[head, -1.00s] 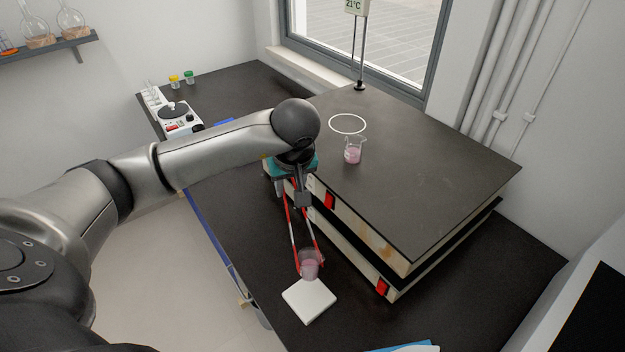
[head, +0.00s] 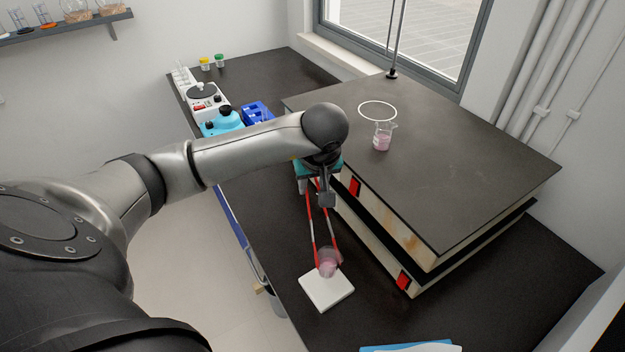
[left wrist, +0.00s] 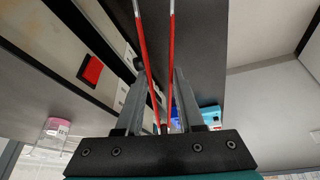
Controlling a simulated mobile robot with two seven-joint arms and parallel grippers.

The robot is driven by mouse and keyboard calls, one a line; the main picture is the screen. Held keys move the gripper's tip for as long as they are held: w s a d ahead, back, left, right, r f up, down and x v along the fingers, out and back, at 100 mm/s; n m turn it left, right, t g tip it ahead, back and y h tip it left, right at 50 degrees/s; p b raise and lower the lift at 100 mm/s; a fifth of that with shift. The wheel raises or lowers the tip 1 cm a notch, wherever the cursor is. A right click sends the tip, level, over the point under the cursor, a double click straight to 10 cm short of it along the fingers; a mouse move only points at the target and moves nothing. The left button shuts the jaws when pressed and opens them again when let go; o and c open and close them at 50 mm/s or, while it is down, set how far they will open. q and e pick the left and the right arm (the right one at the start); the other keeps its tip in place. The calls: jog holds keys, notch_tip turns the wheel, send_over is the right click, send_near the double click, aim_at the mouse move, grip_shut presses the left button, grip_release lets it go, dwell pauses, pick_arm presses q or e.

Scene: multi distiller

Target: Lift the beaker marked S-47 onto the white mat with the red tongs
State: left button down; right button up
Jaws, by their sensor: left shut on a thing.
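My left gripper (head: 315,190) is shut on the red tongs (head: 311,222), which slant down from it; they also show in the left wrist view (left wrist: 144,48). The tong ends are around a small glass beaker with pink liquid (head: 328,264), at the back edge of the white mat (head: 326,292). I cannot tell whether the beaker touches the mat. A second beaker with pink liquid (head: 382,138) stands on the raised dark slab and shows in the left wrist view (left wrist: 54,130). No marking is readable on either beaker. My right gripper is out of view.
The raised dark slab (head: 460,170) with red switches below stands close to the right of the tongs. A blue rack (head: 258,112) and a turquoise device (head: 222,122) stand behind my arm. A blue item (head: 410,346) lies at the front.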

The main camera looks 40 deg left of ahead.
pick_arm(q)
jog(key=shift+f+b, duration=1.15)
jog(key=shift+f, duration=0.9)
jog(key=c, duration=1)
grip_release()
notch_tip(320, 180, up, 10)
jog(key=p, duration=0.7)
